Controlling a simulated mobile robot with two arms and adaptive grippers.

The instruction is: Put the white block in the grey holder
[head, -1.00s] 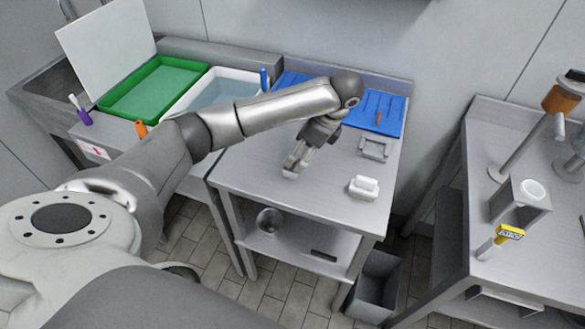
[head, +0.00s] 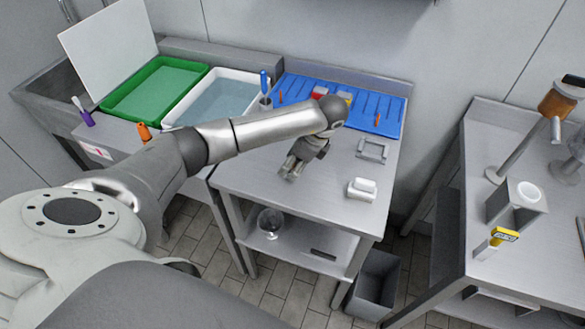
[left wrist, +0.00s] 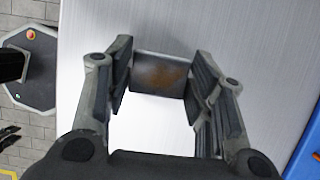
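My left gripper (head: 290,171) points down over the middle table, its tips low near the top. In the left wrist view my left gripper (left wrist: 158,85) has its fingers on either side of a block with a bright white face (left wrist: 150,128) and a grey, brown-stained face (left wrist: 158,76). The block nearly fills the gap, but I cannot tell whether the pads press on it. In the head view the hand hides most of it. A grey rectangular holder (head: 373,142) lies on the table to the right of the gripper. My right gripper is out of view.
A white piece on a small dish (head: 361,194) sits at the table's right front. A blue mat (head: 390,113) lies at the back, with a green tray (head: 123,108) and a white basin (head: 178,119) at left. The table front left is clear.

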